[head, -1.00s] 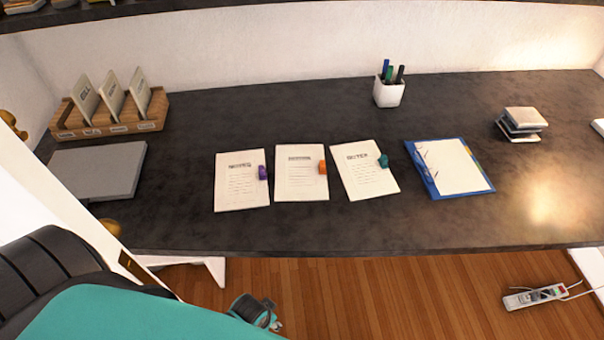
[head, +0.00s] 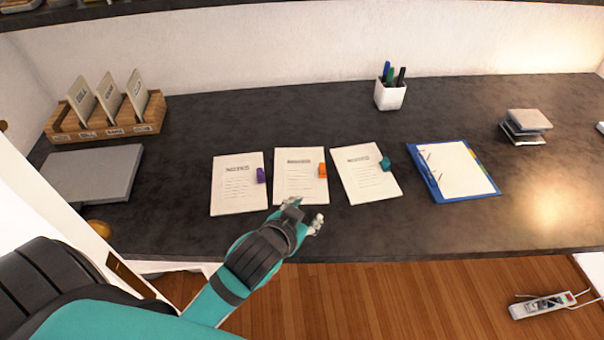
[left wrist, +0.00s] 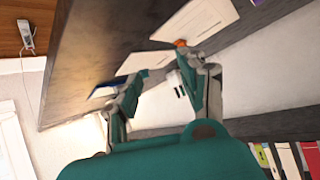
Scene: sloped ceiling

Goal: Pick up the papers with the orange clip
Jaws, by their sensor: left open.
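The papers with the orange clip (head: 301,180) lie flat on the dark desk, in the middle of three paper stacks. The orange clip (head: 323,170) sits on their right edge. The stack on the left has a purple clip (head: 261,175); the one on the right has a teal clip (head: 385,163). My right gripper is not in view.
A blue binder (head: 452,172) lies right of the papers. A white pen cup (head: 390,96) stands behind. A wooden file holder (head: 108,132) and a grey closed folder or laptop (head: 92,173) are at the left. Stacked blocks (head: 526,125) are at the right. The desk (head: 330,237) is bare in front.

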